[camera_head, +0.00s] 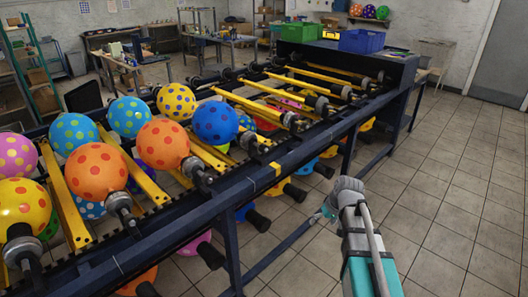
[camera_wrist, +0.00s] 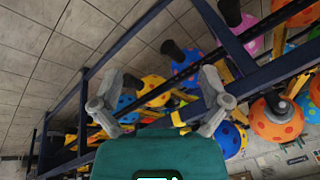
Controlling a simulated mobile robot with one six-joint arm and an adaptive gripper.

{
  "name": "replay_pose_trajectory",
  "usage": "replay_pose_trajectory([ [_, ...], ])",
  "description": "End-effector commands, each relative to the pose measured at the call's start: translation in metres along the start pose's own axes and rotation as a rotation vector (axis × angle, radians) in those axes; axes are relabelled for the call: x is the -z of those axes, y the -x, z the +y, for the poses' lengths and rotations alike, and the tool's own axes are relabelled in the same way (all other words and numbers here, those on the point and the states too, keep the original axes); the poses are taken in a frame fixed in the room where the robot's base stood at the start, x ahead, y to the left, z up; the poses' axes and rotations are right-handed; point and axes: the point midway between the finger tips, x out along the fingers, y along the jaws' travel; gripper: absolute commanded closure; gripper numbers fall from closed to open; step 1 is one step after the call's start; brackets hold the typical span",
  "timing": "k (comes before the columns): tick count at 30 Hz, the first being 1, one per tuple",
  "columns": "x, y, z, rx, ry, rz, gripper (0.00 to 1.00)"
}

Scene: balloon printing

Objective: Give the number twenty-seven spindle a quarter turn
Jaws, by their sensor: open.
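Several spindles with dark hubs stick out along the near side of the balloon machine (camera_head: 275,165). One spindle (camera_head: 118,202) carries an orange spotted balloon (camera_head: 96,172); another spindle (camera_head: 196,168) carries a second orange balloon (camera_head: 162,143). Bare spindles (camera_head: 290,120) line the far end. No number is readable, so I cannot tell which spindle is twenty-seven. My gripper (camera_head: 326,212) is in front of the machine's near rail, over the floor, apart from every spindle. In the wrist view my gripper (camera_wrist: 165,85) is open and empty, with balloons and the frame beyond it.
A dark blue rail (camera_head: 250,185) runs along the machine's near side. More balloons hang below it, with dark ends (camera_head: 258,220) projecting toward me. The tiled floor (camera_head: 450,190) at right is clear.

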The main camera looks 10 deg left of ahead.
Motion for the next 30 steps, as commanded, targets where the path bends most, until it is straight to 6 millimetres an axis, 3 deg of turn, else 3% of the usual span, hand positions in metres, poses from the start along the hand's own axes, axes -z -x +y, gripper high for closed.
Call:
replay_pose_trajectory([
  [1, 0.04, -0.014, 0.0, 0.044, 0.046, 0.043, 0.04],
  [9, 0.199, -0.042, -0.024, 0.251, 0.29, 0.336, 0.04],
  [15, 0.307, -0.049, -0.036, 0.341, 0.414, 0.571, 0.04],
  [18, 0.347, -0.049, -0.04, 0.362, 0.451, 0.667, 0.04],
  [24, 0.392, -0.046, -0.043, 0.376, 0.487, 0.782, 0.04],
  [30, 0.4, -0.044, -0.044, 0.378, 0.494, 0.808, 0.04],
])
